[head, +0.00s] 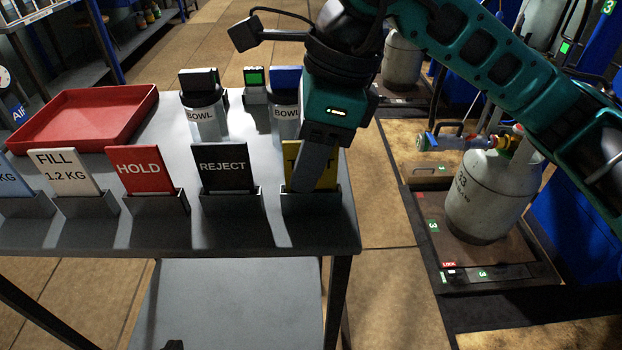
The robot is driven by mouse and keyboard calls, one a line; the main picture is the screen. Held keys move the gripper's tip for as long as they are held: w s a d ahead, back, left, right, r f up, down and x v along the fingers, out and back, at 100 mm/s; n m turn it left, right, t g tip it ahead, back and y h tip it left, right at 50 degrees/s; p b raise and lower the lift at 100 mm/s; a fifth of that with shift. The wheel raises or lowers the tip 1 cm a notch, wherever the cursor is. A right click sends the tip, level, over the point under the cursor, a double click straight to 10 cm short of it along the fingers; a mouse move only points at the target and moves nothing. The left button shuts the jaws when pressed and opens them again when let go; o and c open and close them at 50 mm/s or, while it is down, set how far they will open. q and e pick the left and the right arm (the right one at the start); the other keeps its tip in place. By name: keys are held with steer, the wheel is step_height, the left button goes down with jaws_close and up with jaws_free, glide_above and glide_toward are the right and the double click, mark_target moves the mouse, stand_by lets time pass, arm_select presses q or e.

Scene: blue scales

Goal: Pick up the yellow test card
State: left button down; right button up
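The yellow test card (292,176) stands in the rightmost grey holder (311,203) at the table's front right corner. My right gripper (312,178) comes down over it from above. One grey finger lies in front of the card and covers much of its face and lettering. The other finger is hidden, so I cannot tell whether the gripper is closed on the card. A small dark tip at the bottom edge (173,345) appears to be my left gripper, almost wholly out of frame.
Black REJECT (224,167), red HOLD (146,170) and white FILL (68,173) cards stand in holders to the left. Behind are a red tray (85,118), two BOWL containers (205,118) and a green-screened device (255,85). A gas cylinder (490,195) stands on a floor scale at right.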

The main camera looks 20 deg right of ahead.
steer(key=shift+c, duration=0.7)
jaws_close()
